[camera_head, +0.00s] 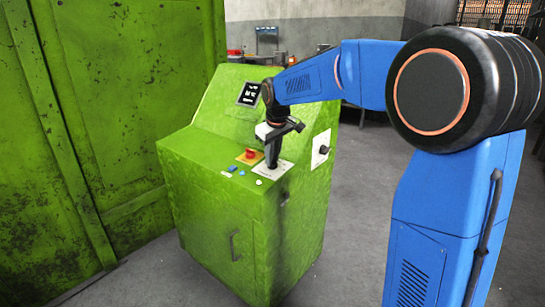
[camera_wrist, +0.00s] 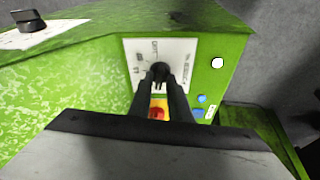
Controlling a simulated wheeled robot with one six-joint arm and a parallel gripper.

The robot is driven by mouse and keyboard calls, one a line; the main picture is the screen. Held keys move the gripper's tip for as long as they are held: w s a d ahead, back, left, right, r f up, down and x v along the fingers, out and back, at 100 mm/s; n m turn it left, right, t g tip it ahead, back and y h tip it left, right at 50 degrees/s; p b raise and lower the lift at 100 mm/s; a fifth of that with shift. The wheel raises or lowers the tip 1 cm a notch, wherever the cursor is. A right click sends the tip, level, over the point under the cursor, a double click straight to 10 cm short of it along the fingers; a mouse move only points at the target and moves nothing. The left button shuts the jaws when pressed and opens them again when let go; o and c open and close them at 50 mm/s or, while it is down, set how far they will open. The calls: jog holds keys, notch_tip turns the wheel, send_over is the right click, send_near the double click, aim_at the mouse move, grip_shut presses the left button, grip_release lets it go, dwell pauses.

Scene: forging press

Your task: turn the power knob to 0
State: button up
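A black knob (camera_wrist: 159,69) stands on a white plate (camera_wrist: 181,49) with dark markings on the green console. The marks are too small to read, so its setting is unclear. My gripper (camera_wrist: 160,78) reaches down to this knob, its dark fingers close together on either side of it, seemingly shut on it. In the head view my gripper (camera_head: 272,158) hides the knob over the front-right of the console top. A second black knob (camera_head: 323,150) sits on a white plate on the console's right side; it also shows at upper left in the wrist view (camera_wrist: 30,20).
A red emergency button (camera_head: 249,153) on a yellow base is close to my gripper. Small blue and white buttons (camera_head: 233,169) lie near the console's front edge. A dark display (camera_head: 249,94) is on the sloped back.

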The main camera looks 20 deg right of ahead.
jog(key=shift+o, duration=0.3)
jog(key=v, duration=1.7)
jog(key=shift+r, duration=0.15)
jog(key=s+d+f+m, duration=0.15)
jog(key=s+f, duration=0.25)
jog(key=s, duration=0.6)
jog(key=s+d+f+m, duration=0.1)
jog(key=s+d+f, duration=0.25)
jog(key=s, duration=0.65)
jog(key=s+d+f+m+t, duration=0.1)
jog(key=s+d+f+m, duration=0.1)
jog(key=s+f, duration=1.4)
jog(key=shift+s+m, duration=0.55)
jog(key=shift+s, duration=0.05)
